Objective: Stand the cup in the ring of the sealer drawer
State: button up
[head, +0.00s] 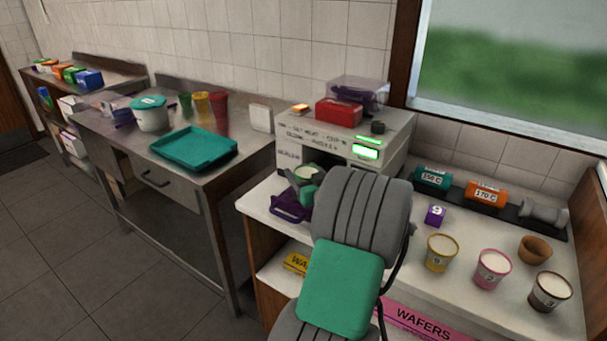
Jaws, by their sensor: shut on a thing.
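The sealer (345,140) is a beige box with lit green displays at the back of the counter. Its purple drawer (288,208) sticks out at the lower front left. My gripper (303,182) is over the drawer and shut on a cup (306,171), whose pale round top and green rim show. My grey and green arm covers the right side of the drawer and part of the cup. The ring is hidden, and I cannot tell whether the cup's base touches it.
On the counter right of my arm stand a yellow cup (441,252), a pink cup (491,268), a dark brown cup (550,291) and a small brown bowl (535,250). A teal tray (194,149) lies on the left steel table.

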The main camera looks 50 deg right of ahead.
jog(key=shift+f, duration=0.4)
jog(key=o, duration=1.5)
jog(key=b+v, duration=0.2)
jog(key=v, duration=1)
